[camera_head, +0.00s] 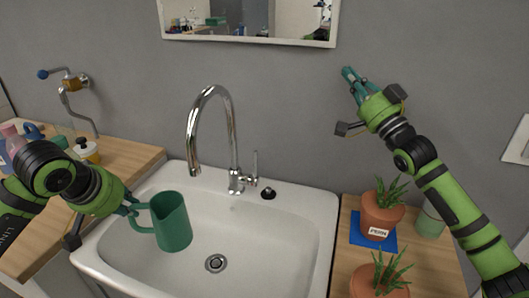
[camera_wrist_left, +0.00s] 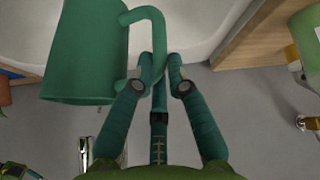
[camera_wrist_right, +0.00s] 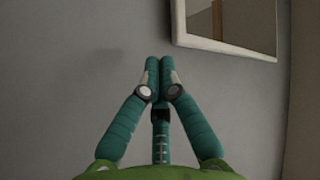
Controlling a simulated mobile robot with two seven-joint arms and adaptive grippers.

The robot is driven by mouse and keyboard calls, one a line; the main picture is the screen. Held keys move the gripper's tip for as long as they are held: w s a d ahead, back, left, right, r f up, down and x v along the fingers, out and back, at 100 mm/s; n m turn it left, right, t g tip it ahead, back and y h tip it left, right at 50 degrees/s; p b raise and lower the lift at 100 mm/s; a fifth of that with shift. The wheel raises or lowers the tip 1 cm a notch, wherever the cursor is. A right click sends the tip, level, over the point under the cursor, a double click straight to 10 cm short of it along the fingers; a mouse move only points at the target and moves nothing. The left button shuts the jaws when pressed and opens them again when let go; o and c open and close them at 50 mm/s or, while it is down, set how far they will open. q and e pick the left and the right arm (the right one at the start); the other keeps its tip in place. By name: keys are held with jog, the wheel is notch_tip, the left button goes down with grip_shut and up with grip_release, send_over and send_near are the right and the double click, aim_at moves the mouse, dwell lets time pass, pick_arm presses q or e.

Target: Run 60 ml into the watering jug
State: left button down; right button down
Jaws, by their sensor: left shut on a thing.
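The green watering jug (camera_head: 173,226) is held over the left part of the white sink (camera_head: 255,222), roughly upright. My left gripper (camera_head: 130,208) is shut on its handle; the handle also shows between the fingers in the left wrist view (camera_wrist_left: 158,50). The chrome tap (camera_head: 235,135) stands behind the sink, its spout end up and to the right of the jug, with a small lever at its right. No water stream shows. The jug's inside is not visible. My right gripper (camera_head: 349,75) is raised near the wall with its fingers together and empty; it also shows in the right wrist view (camera_wrist_right: 160,65).
A potted plant (camera_head: 381,214) labelled "FERN" stands on a blue mat (camera_head: 357,236) on the right counter, with another potted plant (camera_head: 378,277) in front. Bottles (camera_head: 88,151) and a wall tap (camera_head: 75,83) are at the left. A mirror (camera_head: 250,38) hangs above.

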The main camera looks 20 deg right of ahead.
aim_at(254, 168)
jog(key=w+a+f+m+g+y, duration=0.15)
jog(key=a+f+m+g, duration=0.35)
jog(key=f, duration=0.6)
jog(key=w+a+f+m+g+y, duration=0.1)
jog(key=w+a+f+m+g, duration=0.15)
jog(key=a+f, duration=0.65)
jog(key=w+a+f, duration=0.2)
jog(key=w+a, duration=0.1)
jog(key=w, duration=0.1)
jog(key=shift+w+a+m, duration=0.3)
jog(key=shift+a+m, duration=0.05)
jog(key=shift+m, duration=0.1)
jog(key=shift+t, duration=0.25)
jog(key=shift+s+a+n+t+y, duration=0.3)
jog(key=shift+s+a+n, duration=0.1)
jog(key=shift+s+n, duration=0.25)
jog(key=shift+w+r, duration=0.1)
jog(key=shift+w, duration=0.05)
